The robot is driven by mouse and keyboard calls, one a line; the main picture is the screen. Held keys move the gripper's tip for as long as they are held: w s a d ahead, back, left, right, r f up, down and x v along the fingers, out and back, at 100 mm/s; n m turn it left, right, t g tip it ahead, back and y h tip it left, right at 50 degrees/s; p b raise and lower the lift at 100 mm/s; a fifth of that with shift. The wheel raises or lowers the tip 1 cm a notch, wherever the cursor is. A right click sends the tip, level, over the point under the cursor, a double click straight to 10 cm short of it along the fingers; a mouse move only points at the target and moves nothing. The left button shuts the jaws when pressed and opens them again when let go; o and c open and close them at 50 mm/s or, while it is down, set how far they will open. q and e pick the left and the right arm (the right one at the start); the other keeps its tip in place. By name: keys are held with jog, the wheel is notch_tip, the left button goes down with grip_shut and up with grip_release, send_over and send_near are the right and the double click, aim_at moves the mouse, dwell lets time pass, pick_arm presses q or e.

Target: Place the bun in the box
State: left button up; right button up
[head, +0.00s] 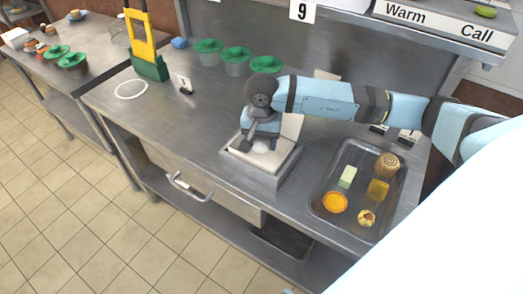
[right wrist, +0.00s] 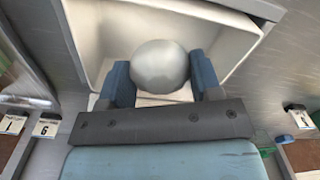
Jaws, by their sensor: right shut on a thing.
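The bun (right wrist: 160,66) is a round, pale grey-white ball between the two blue fingers of my right gripper (right wrist: 160,82) in the right wrist view. In the head view my right gripper (head: 259,143) points down over the white open box (head: 287,163), and the bun (head: 261,148) shows only in part beneath it. The box sits on a metal stand with its lid raised at the back. In the right wrist view the box walls (right wrist: 222,48) surround the bun. I cannot tell whether the bun touches the box floor. My left gripper is not in view.
A metal tray (head: 318,205) with several food pieces lies to the right of the box. Several green-lidded pots (head: 236,60) stand along the back. A yellow-and-green stand (head: 146,50) is at back left. The counter left of the box is mostly clear.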

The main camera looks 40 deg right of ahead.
aim_at(261, 159)
jog(key=shift+f, duration=2.2)
jog(key=o, duration=0.5)
jog(key=shift+f+b, duration=0.2)
jog(key=shift+b, duration=0.1)
jog(key=o, duration=0.4)
jog(key=shift+r, duration=0.1)
jog(key=shift+r, duration=0.1)
